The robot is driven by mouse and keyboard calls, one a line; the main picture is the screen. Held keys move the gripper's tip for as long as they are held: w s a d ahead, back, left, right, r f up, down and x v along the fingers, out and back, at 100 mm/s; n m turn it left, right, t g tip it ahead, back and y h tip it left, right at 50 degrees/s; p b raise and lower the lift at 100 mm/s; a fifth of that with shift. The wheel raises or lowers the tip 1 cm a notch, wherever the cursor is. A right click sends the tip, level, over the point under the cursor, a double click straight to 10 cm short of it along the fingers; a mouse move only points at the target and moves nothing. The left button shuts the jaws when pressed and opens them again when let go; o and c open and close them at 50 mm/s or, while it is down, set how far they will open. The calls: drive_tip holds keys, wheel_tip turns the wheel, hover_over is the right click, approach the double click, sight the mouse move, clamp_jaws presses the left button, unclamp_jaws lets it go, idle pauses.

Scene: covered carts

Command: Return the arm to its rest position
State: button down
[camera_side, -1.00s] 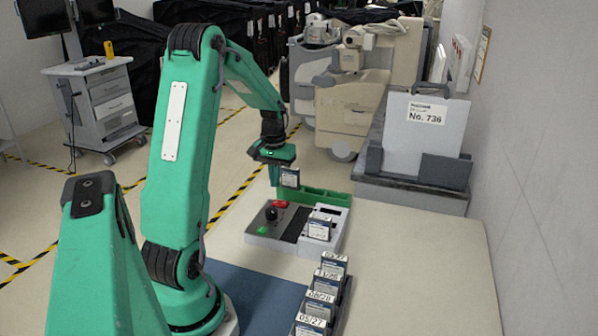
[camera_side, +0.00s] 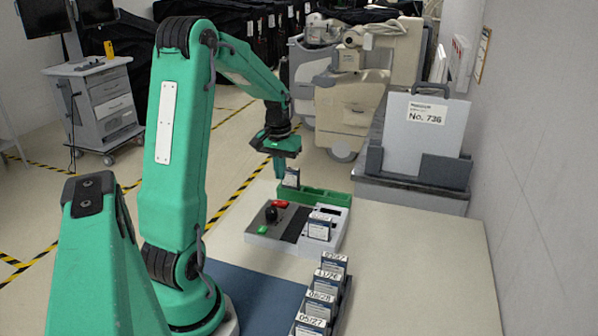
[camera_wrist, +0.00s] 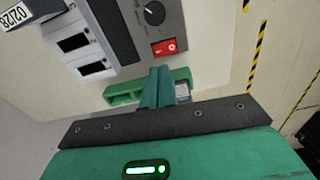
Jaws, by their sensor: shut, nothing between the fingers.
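My gripper (camera_side: 280,166) is shut with nothing in it, a little above and behind the control box at the table's far end. Its shut green fingers also show in the wrist view (camera_wrist: 158,84). A small dark cartridge with a white label (camera_side: 291,177) stands at the left end of the green tray (camera_side: 326,197), just below my fingertips. In the wrist view the fingers partly hide this cartridge (camera_wrist: 183,92).
The grey control box (camera_side: 270,236) has a red switch (camera_side: 280,203), a black knob and a labelled cartridge (camera_side: 319,227) standing in it. A rack of several dated cartridges (camera_side: 322,292) is at the front. The table's right side is clear.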

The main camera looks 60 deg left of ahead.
drive_tip(key=d+r+m+t, duration=0.25)
drive_tip(key=d+r, duration=0.55)
drive_tip(key=d, duration=0.6)
drive_tip(key=s+d+r+m+t, duration=0.1)
drive_tip(key=s+d+m, duration=0.2)
drive_tip(key=d, duration=0.4)
drive_tip(key=s+d+r+m+t, duration=0.2)
drive_tip(key=s+d+m, duration=0.1)
drive_tip(key=s+d, duration=0.2)
drive_tip(key=shift+s+d+r, duration=0.25)
drive_tip(key=shift+d+r, duration=0.05)
drive_tip(key=shift+d, duration=0.8)
